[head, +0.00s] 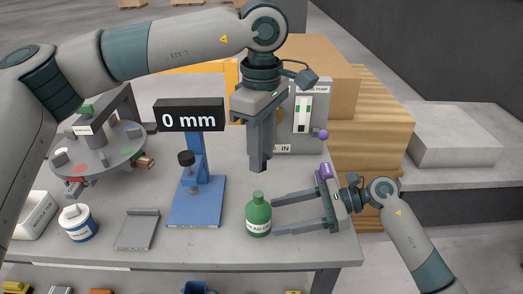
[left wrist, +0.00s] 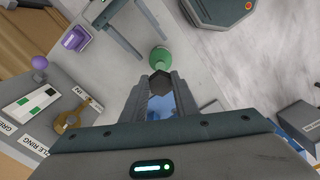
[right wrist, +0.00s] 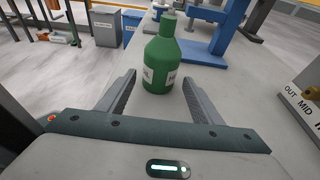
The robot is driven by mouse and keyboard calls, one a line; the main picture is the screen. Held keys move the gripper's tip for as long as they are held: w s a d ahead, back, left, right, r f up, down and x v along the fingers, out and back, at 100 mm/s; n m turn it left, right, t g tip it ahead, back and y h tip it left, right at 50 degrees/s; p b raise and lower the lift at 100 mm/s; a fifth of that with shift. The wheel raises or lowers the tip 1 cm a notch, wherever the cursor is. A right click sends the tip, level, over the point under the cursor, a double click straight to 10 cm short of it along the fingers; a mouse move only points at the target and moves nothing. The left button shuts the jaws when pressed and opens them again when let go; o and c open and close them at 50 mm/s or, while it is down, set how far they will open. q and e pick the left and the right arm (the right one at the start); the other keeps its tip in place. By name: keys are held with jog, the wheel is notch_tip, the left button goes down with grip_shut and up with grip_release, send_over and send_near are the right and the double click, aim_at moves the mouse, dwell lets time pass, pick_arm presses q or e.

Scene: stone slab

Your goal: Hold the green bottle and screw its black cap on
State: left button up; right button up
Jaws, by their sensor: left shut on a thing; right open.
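The green bottle (head: 258,217) stands upright and uncapped on the grey slab, with a white label; it also shows in the right wrist view (right wrist: 172,58). My left gripper (head: 258,166) points down above the bottle, its jaws shut on the black cap (left wrist: 160,83). In the left wrist view the cap sits between the fingertips, with the bottle (left wrist: 160,58) beyond it. The cap is apart from the bottle neck. In the head view the fingers hide the cap. My right gripper (head: 275,217) is open, low at the bottle's right, its fingertips just short of the bottle.
A blue stand (head: 197,205) with a 0 mm display (head: 190,115) is left of the bottle. A grey plate (head: 137,231), a white jar (head: 77,223) and a round turntable (head: 98,150) lie farther left. A panel with a purple knob (head: 320,134) stands behind. The slab's front edge is close.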

aim_at(261, 195)
jog(key=shift+x, duration=2.75)
jog(key=c, duration=1.3)
pick_arm(q)
jog(key=shift+f, duration=4.35)
